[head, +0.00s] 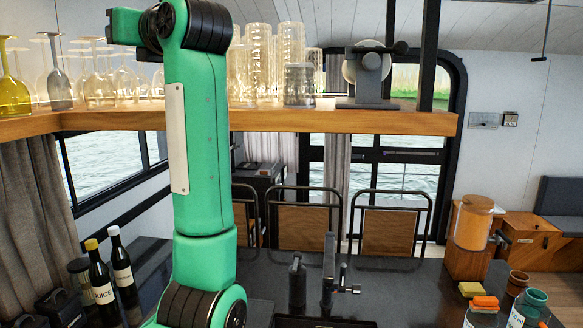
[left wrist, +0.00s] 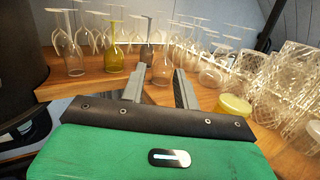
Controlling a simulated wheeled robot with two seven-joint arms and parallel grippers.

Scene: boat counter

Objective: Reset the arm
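My left arm (head: 204,130), green with black joints, rises upright through the middle-left of the head view, in front of the wooden shelf (head: 345,121). Its gripper is out of the head view or hidden there. In the left wrist view my left gripper (left wrist: 161,75) has its two grey fingers apart with nothing held between them. The fingers point toward upside-down glasses on the wooden shelf; a clear wine glass (left wrist: 163,66) shows behind the gap. I cannot tell whether the fingers touch any glass. My right arm and gripper are in neither view.
Wine glasses (head: 98,82) and clear tumblers (head: 257,60) stand on the shelf on both sides of the arm. A yellow-lidded jar (left wrist: 233,106) is right of the gripper. Below are bottles (head: 120,262), a faucet (head: 329,270) and jars (head: 482,310) on the dark counter.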

